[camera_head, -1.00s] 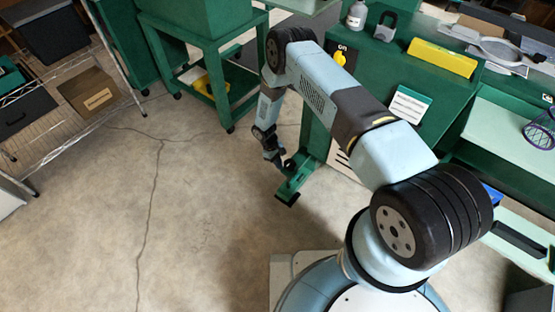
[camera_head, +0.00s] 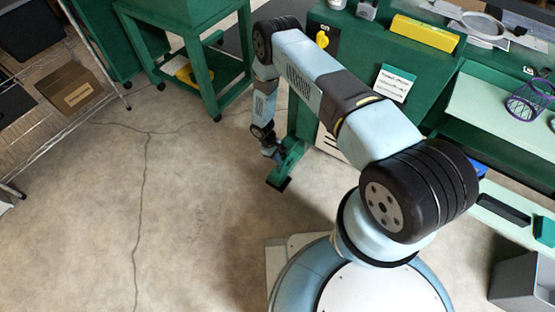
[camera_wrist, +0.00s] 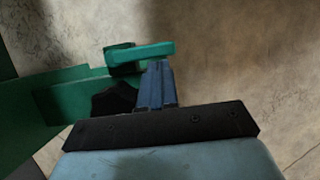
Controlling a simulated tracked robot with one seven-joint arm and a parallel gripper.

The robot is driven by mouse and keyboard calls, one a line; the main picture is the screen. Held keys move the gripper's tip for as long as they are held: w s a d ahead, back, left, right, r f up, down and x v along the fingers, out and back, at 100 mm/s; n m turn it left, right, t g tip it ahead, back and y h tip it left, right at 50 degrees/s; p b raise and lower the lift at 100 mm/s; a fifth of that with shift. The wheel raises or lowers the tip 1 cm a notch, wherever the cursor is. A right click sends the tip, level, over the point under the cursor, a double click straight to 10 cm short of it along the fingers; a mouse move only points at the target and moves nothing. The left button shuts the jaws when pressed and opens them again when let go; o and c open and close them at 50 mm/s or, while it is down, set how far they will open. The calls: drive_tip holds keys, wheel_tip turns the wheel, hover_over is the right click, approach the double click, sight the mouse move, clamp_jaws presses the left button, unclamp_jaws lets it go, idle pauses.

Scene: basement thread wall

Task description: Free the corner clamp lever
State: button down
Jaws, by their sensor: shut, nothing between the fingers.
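In the wrist view, a short green bar (camera_wrist: 142,53), which looks like the clamp lever, sits at the end of a green foot (camera_wrist: 75,100). A black rounded part (camera_wrist: 114,103) lies beside the foot. My gripper (camera_wrist: 157,70) is shut and empty, its blue fingertips right at the near edge of the green bar. I cannot tell whether they touch it. In the head view, my gripper (camera_head: 275,152) is low at the bench's front corner, just above the green foot (camera_head: 280,180). The lever cannot be made out there.
A green bench with a yellow bar (camera_head: 425,33) stands behind my arm. A green stand (camera_head: 195,65) is at the back, and a wire shelf with a cardboard box (camera_head: 69,88) is at left. A grey bin (camera_head: 525,280) is at lower right. The cracked floor at left is clear.

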sight(282, 167)
drive_tip(key=s+n, duration=0.1)
drive_tip(key=n, duration=0.1)
drive_tip(key=d+n+t, duration=0.1)
drive_tip(key=n, duration=0.1)
drive_tip(key=s+n+t+h, duration=0.1)
drive_tip(key=shift+s+d+n, duration=0.35)
drive_tip(key=shift+d+n, duration=0.05)
drive_tip(key=d+n, duration=0.1)
drive_tip(key=n, duration=0.1)
drive_tip(key=d+n+t, duration=0.1)
drive_tip(key=n, duration=0.1)
drive_tip(key=s+d+n+t, duration=0.1)
drive_tip(key=n, duration=0.1)
idle(0.4)
drive_tip(key=shift+w+a, duration=0.3)
drive_tip(key=shift+w, duration=0.35)
